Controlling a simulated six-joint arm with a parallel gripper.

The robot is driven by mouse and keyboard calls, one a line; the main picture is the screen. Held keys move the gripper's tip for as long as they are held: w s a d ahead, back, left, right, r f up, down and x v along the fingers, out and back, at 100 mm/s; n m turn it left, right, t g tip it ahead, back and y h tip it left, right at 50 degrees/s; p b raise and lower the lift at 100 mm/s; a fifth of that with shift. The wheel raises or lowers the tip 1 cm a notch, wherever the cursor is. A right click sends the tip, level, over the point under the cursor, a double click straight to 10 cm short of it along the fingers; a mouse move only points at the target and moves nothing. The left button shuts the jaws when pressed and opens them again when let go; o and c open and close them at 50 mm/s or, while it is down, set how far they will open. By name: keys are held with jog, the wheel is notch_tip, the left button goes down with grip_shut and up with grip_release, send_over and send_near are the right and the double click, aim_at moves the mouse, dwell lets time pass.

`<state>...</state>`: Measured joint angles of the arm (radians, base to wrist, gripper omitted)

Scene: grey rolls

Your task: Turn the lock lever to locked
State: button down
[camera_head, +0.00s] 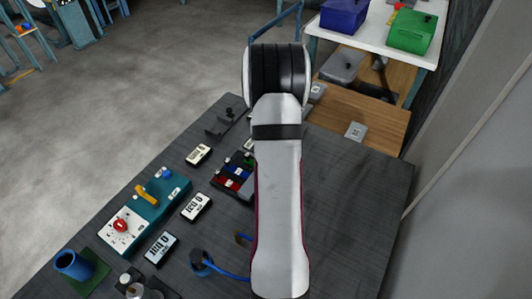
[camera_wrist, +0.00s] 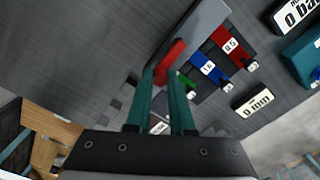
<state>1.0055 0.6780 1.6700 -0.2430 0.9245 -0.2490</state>
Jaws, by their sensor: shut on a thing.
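My gripper (camera_wrist: 160,76) shows in the wrist view, with its two teal fingers close together around the lower end of a red piece (camera_wrist: 173,55). The red piece looks like a short lever beside a grey bar (camera_wrist: 208,22); I cannot tell its setting. In the head view my arm hides the gripper and this piece. A yellow lever (camera_head: 147,193) sits on a teal box (camera_head: 177,188) at the left, with a red knob (camera_head: 120,225) and a blue knob (camera_head: 165,172), well away from my gripper.
Beside the fingers is a dark holder with red (camera_wrist: 230,46), blue (camera_wrist: 207,68) and green (camera_wrist: 187,83) labelled pieces. Several display blocks (camera_head: 196,207) lie on the dark table. The table's right side is clear.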

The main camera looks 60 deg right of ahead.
jog(key=c, duration=0.8)
grip_release()
notch_tip(320, 180, up, 16)
jog(key=shift+f, duration=0.1)
jog(key=w+a+r+n, duration=0.1)
jog(key=a+r+n, duration=0.1)
jog(key=a, duration=1)
jog(key=w+a+r+n, duration=0.1)
jog(key=a, duration=1.1)
jog(key=s+a+f+n, duration=0.1)
jog(key=s+a, duration=0.3)
jog(key=a, duration=0.1)
jog(key=s+a+f+n+y, duration=0.1)
jog(key=s+a+f, duration=0.1)
jog(key=s+a, duration=0.2)
jog(key=s+a+f, duration=0.1)
jog(key=s+a, duration=0.3)
jog(key=a, duration=0.3)
jog(key=shift+s+f+n+y, duration=0.15)
jog(key=shift+f+n+y, duration=0.1)
jog(key=shift+n+y, duration=0.15)
